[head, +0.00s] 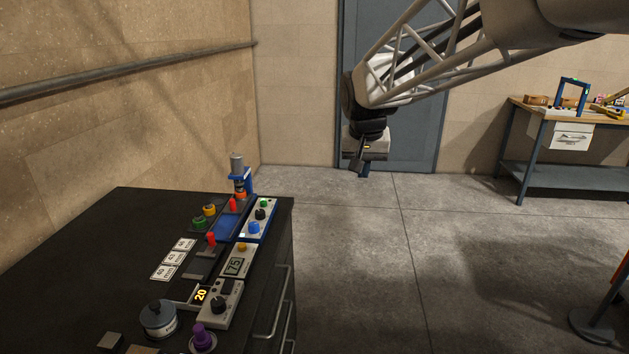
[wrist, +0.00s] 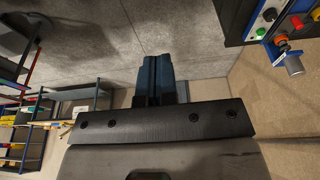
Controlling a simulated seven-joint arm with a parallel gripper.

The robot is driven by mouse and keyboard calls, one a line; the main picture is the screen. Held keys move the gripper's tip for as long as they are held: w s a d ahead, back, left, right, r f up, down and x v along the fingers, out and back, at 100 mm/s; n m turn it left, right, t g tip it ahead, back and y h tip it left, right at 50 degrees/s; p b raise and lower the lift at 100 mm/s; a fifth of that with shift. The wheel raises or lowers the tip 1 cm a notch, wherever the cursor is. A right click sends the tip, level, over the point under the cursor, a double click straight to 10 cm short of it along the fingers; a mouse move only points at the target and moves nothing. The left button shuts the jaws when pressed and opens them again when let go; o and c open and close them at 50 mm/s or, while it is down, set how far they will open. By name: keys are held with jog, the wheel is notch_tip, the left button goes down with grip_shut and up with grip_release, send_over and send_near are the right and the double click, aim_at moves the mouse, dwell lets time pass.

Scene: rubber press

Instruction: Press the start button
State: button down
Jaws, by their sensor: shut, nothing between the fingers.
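A small white and blue control box (head: 258,222) stands on the dark cabinet top. A green button (head: 264,203) is at its far end, with a black knob (head: 260,214) and a blue knob (head: 253,228) nearer. No label on the green button is legible. The green button also shows at the upper right of the wrist view (wrist: 261,31). My gripper (head: 357,165) is in the air beyond the cabinet's right edge, to the right of the box and apart from it. Its fingers (wrist: 153,62) are shut together and empty.
A press (head: 238,175) with a grey cylinder stands beside the control box on the dark cabinet (head: 130,225). Red handles, a display box reading 75 (head: 236,263) and a scale reading 20 (head: 216,304) are nearer. A workbench (head: 550,112) stands at the right. The floor between is clear.

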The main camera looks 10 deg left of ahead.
jog(key=w+a+f, duration=0.3)
jog(key=w+a, duration=1.1)
jog(key=w, duration=0.1)
send_over(264, 201)
jog(key=s, duration=0.4)
jog(key=s+x, duration=0.2)
jog(key=x, duration=0.6)
jog(key=shift+w+a+f+t, duration=0.1)
jog(key=shift+w+f+t, duration=0.1)
jog(key=shift+f+t, duration=0.15)
jog(key=shift+f, duration=0.1)
jog(key=x, duration=0.8)
jog(key=s+x, duration=0.1)
jog(key=x, duration=0.3)
jog(key=shift+w+a+f, duration=0.1)
jog(key=shift+f, duration=0.95)
